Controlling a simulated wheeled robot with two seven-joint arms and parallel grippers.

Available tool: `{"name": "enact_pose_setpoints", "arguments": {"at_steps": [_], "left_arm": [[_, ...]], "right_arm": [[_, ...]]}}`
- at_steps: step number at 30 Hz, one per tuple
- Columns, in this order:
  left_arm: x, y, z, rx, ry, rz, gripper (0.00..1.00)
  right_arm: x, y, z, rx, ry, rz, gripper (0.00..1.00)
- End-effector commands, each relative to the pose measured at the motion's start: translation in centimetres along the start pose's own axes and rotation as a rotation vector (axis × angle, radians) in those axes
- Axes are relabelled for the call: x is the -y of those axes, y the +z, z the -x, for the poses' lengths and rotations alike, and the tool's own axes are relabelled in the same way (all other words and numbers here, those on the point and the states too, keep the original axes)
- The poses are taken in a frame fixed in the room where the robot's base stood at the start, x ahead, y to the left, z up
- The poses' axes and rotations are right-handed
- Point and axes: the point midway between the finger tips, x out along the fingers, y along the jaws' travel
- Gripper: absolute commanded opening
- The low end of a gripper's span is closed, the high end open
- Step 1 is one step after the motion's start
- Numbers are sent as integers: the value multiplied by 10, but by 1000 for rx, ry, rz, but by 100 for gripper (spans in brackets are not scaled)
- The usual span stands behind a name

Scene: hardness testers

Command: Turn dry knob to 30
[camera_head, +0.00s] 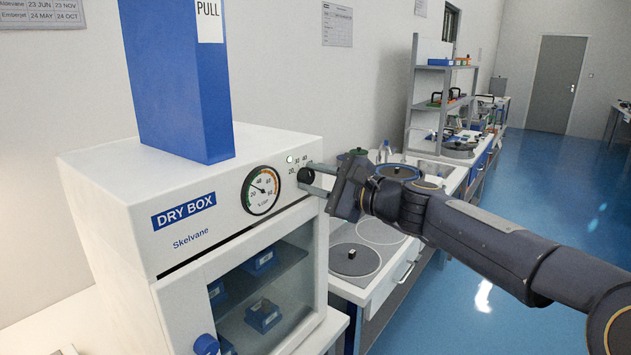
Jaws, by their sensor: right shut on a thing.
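The dry box (120,245) is a white cabinet with a glass door, at the left of the head view. Its black dry knob (306,175) is at the upper right of the front panel, with the marks 20, 30 and 40 around its upper left. My right gripper (312,178) comes in from the right and is shut on the knob, one finger above and one below. The knob's pointer is too small to read. A round dial gauge (261,190) is left of the knob. My left gripper is not in view.
A tall blue box (178,80) marked PULL stands on the dry box. Behind my right arm is a bench (385,285) with round plates and a grey shelf (425,105). Blue floor is open at right.

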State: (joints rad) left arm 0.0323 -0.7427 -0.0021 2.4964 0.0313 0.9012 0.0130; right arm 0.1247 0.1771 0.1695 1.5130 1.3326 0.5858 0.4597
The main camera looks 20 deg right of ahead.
Motion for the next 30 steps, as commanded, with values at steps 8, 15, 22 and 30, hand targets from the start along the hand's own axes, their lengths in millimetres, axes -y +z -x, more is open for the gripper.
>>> {"name": "enact_pose_setpoints", "arguments": {"at_steps": [8, 15, 22, 30], "left_arm": [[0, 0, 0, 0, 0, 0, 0], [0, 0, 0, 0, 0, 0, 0], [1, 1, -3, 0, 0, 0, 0], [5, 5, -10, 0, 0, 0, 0]], "right_arm": [[-1, -1, 0, -1, 1, -1, 42], [0, 0, 0, 0, 1, -2, 50], [-1, -1, 11, -2, -1, -1, 50], [-1, -1, 57, -3, -2, 0, 50]]}}
